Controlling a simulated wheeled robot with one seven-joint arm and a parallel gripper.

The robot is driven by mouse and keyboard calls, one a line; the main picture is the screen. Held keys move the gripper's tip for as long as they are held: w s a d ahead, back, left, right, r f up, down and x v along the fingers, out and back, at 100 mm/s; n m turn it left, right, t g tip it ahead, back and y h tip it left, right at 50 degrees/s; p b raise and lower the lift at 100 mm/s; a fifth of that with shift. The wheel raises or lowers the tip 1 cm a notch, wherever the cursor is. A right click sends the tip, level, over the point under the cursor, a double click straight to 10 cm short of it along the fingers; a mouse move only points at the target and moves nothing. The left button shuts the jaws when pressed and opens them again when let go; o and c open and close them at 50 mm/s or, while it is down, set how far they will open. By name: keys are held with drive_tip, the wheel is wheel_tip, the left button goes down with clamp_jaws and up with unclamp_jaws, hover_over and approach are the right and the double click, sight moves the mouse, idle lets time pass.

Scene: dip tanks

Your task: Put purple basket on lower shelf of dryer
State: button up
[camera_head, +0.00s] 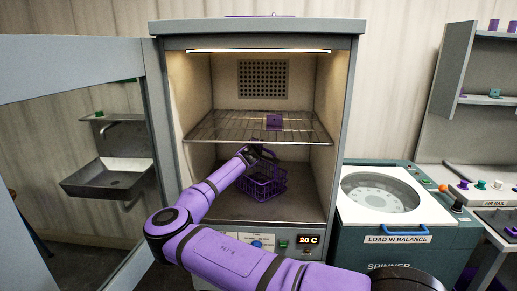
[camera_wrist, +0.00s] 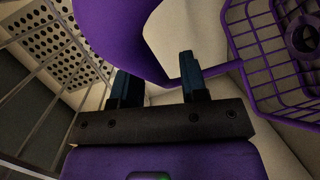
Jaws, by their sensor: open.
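The purple basket (camera_head: 264,184), an open wire mesh one, rests on the solid lower shelf (camera_head: 300,207) of the open dryer (camera_head: 257,43), below the wire rack. My gripper (camera_head: 259,153) is inside the lower compartment, just above the basket. In the wrist view my gripper (camera_wrist: 160,85) has its two dark fingers apart. The basket's mesh (camera_wrist: 280,60) shows at the upper right. A thin purple bar, apparently its handle, passes close to the right fingertip; I cannot tell whether they touch. A large purple shape (camera_wrist: 110,30) fills the top, too close to make out.
A small purple block (camera_head: 273,122) sits on the wire rack (camera_head: 225,127) above my gripper. The dryer door (camera_head: 75,70) stands open at left, near a sink (camera_head: 110,175). A spinner (camera_head: 390,235) stands close at right.

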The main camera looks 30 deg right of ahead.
drive_tip(key=shift+r, duration=0.15)
drive_tip(key=v, duration=1.2)
idle(0.8)
